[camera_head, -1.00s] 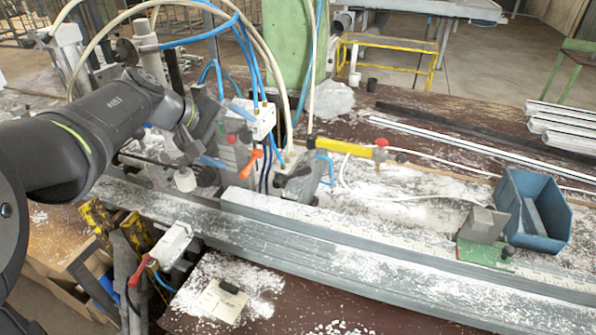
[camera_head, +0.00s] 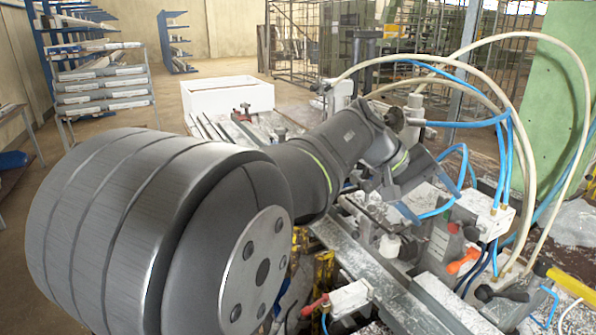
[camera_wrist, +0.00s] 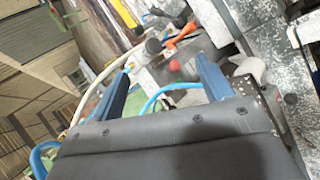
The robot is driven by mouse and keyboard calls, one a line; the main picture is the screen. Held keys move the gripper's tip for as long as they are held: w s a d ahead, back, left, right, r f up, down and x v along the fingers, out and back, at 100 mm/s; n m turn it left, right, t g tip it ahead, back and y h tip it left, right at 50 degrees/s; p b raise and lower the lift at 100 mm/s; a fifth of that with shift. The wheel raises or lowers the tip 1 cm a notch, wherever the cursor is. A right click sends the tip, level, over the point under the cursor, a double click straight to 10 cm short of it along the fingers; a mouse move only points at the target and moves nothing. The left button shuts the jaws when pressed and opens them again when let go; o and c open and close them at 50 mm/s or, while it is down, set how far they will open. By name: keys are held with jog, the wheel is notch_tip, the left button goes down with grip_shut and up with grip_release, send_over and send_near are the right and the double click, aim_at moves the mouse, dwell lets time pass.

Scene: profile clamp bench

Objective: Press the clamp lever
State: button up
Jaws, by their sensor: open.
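An orange-red lever (camera_head: 463,262) sticks out from the clamp unit (camera_head: 440,238) on the right of the head view. In the wrist view the orange lever (camera_wrist: 183,34) shows beyond the fingertips, near the top. A small red knob (camera_wrist: 174,66) appears between the two blue fingers there. My gripper (camera_wrist: 164,65) is open and empty, its fingers spread apart. In the head view my gripper (camera_head: 424,207) is just above and left of the clamp unit, partly hidden by my own arm. I cannot tell whether a finger touches the clamp.
A second red-handled clamp (camera_head: 350,298) sits at the bench's near side. Blue and cream hoses (camera_head: 508,120) arch over the clamp unit. A green post (camera_head: 545,100) stands behind. A white box (camera_head: 228,96) and a rack of profiles (camera_head: 103,90) are farther back.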

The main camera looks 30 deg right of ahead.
jog(key=shift+s, duration=0.1)
jog(key=c, duration=1.1)
jog(key=s+d+m, duration=0.1)
jog(key=s, duration=0.2)
jog(key=s+d+r+m, duration=0.1)
jog(key=s, duration=0.2)
jog(key=s+d+r+m, duration=0.1)
jog(key=s+d, duration=0.1)
jog(key=s, duration=0.1)
jog(key=shift+d+y, duration=0.1)
jog(key=shift+y, duration=0.3)
grip_shut()
jog(key=s+d+f+m+t+y, duration=0.1)
jog(key=s+d+f+t, duration=0.2)
jog(key=d+f, duration=0.4)
jog(key=s+d+f+m+t+y, duration=0.2)
jog(key=s+d+f+t, duration=0.1)
jog(key=d+f, duration=0.3)
jog(key=shift+s+d+f+t, duration=0.3)
jog(key=shift+s+d+f, duration=0.05)
jog(key=shift+d, duration=0.9)
